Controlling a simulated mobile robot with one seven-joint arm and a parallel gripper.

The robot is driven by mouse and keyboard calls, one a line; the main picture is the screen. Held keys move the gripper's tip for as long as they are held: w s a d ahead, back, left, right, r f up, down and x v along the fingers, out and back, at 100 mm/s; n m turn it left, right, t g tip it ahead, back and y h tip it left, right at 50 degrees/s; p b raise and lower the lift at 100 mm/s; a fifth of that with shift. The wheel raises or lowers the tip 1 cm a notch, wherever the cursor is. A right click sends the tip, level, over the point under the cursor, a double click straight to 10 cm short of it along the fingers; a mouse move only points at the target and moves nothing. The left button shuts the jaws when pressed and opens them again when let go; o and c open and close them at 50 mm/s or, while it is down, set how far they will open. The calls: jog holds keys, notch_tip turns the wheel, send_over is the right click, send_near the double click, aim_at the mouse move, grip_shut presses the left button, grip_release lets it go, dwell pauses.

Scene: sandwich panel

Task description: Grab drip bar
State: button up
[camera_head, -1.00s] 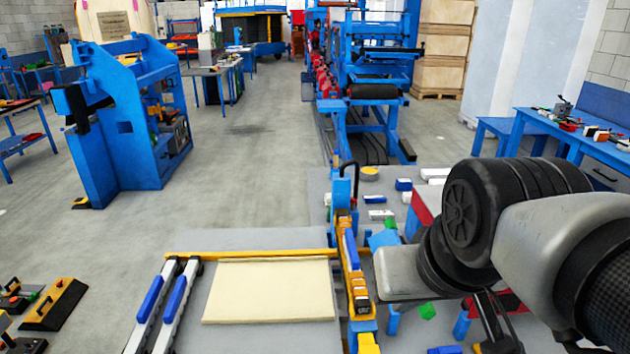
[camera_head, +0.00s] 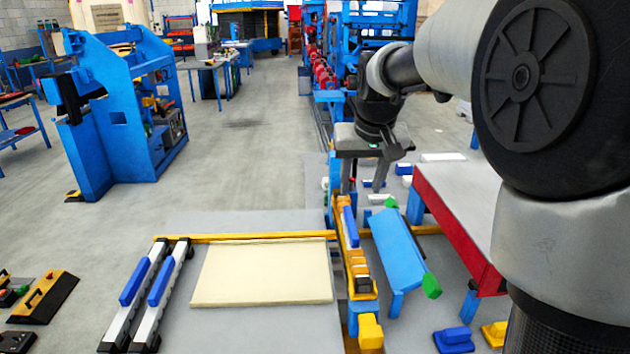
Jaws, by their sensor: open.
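No part is clearly marked as the drip bar, and I cannot tell which bar it is. A yellow-orange rail (camera_head: 352,252) with a blue grip stands along the right edge of the pale panel (camera_head: 265,272). A sloped blue plate (camera_head: 396,248) with green end pieces lies just right of that rail. Two white-and-black bars (camera_head: 147,296) with blue handles lie side by side left of the panel. My gripper (camera_head: 365,184) is open, pointing down above the far end of the yellow-orange rail. Its fingers partly hide what is behind them.
A red-edged grey table (camera_head: 463,218) stands on the right, partly behind my arm. Small blue and white pieces lie beyond the blue plate. A blue machine frame (camera_head: 118,120) stands at the left. Open grey floor lies between it and the panel.

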send_near(351, 222)
jog(key=x, duration=0.5)
jog(key=shift+w+f+b, duration=0.1)
jog(key=shift+f+b, duration=0.1)
jog(key=shift+b, duration=0.2)
jog(key=shift+x, duration=2.7)
jog(key=shift+r, duration=0.1)
grip_shut()
